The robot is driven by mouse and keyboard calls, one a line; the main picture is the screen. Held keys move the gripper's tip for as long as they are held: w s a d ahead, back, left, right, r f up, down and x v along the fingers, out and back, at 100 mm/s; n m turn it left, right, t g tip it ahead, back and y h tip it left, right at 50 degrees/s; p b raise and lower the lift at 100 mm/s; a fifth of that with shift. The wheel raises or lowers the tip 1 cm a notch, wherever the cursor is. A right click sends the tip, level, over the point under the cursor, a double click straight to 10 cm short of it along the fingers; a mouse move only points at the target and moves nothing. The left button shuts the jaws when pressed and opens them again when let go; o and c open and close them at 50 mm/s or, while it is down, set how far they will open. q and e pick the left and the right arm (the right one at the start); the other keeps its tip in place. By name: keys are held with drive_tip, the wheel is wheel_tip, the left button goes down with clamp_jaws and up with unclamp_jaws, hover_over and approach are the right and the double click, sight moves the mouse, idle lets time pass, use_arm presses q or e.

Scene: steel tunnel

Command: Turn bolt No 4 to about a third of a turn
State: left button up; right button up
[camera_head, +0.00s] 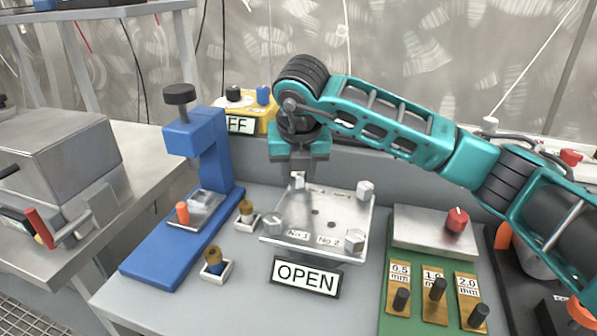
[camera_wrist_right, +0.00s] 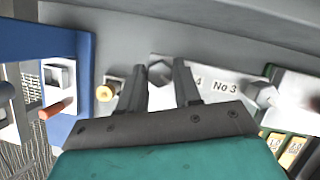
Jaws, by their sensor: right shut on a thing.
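A metal plate (camera_head: 318,215) with hex-headed bolts at its corners lies on the grey bench. Its front labels read No 1 and No 2. Bolt No 4 (camera_head: 298,181) is at the back left corner, mostly hidden under my right gripper (camera_head: 297,174). In the right wrist view the bolt head (camera_wrist_right: 159,74) sits between the two fingers, beside a partly covered label ending in 4. The right gripper points down and is shut on this bolt. Bolt No 3 (camera_head: 365,190) stands at the back right and also shows in the wrist view (camera_wrist_right: 260,93). My left gripper is out of view.
A blue press (camera_head: 205,160) stands left of the plate, with small brass-topped parts (camera_head: 246,210) between. An OPEN sign (camera_head: 305,277) is in front. A box with a red knob (camera_head: 456,219) and gauge blocks stand right. A yellow box (camera_head: 262,110) is behind.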

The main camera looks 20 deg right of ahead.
drive_tip(key=shift+m+h, duration=0.3)
drive_tip(key=shift+m, duration=0.3)
drive_tip(key=o, duration=1.1)
drive_tip(key=shift+c, duration=0.2)
drive_tip(key=p+v, duration=0.1)
drive_tip(key=v, duration=1.2)
drive_tip(key=shift+p, duration=0.4)
